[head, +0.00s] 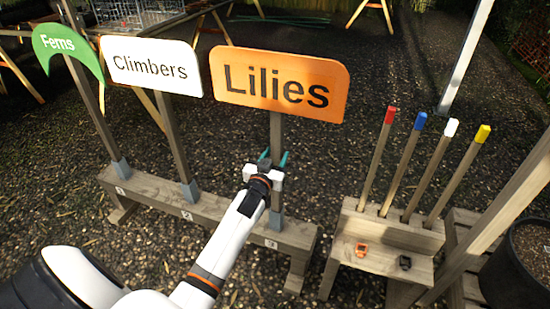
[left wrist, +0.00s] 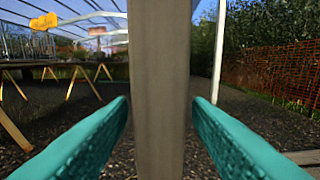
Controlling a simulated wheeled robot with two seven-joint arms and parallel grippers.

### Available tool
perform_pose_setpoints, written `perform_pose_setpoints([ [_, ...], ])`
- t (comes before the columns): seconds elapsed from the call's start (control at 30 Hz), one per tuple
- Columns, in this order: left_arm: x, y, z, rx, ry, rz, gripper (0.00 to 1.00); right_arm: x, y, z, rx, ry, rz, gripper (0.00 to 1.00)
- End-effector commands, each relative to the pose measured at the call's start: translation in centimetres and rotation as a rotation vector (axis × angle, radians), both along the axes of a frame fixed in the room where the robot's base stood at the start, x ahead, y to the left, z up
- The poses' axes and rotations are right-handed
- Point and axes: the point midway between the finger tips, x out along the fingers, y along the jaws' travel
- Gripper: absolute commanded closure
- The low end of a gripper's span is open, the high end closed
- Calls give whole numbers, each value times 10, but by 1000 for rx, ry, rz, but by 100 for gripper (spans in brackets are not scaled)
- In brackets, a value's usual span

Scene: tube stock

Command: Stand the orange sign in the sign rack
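The orange sign (head: 280,83) reads "Lilies" and stands upright on a grey post, which fills the middle of the left wrist view (left wrist: 160,90). The foot of its post is at the right-hand place of the wooden sign rack (head: 235,219), at a blue-grey sleeve like those of the other two signs. My left gripper (head: 275,158) is at the post, well below the board. Its teal fingers are apart, one on each side of the post, with narrow gaps at the tips in the left wrist view (left wrist: 160,105). My right gripper is out of view.
A green "Ferns" sign (head: 67,45) and a white "Climbers" sign (head: 150,66) stand in the rack to the left. A wooden stand (head: 385,232) with several colour-tipped stakes is close on the right. A dark pot (head: 515,265) is at the right edge.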

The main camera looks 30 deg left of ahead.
Motion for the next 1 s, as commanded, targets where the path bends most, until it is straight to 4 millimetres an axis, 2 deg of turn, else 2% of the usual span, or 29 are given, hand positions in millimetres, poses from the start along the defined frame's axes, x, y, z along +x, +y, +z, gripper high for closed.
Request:
perform_pose_setpoints([
  [0.33, -2, 0, -4, -2, 10, 1, 46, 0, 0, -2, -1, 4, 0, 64],
  [0.47, -12, -3, -4, -2, 9, 1, 46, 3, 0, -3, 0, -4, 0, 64],
  [0.7, -60, -14, -2, -2, 9, 1, 46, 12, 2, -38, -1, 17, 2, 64],
  [0.9, -97, -23, -2, -4, 6, 1, 46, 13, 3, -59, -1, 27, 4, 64],
  [1.0, -108, -26, -2, -2, 6, 1, 46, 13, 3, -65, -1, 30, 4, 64],
])
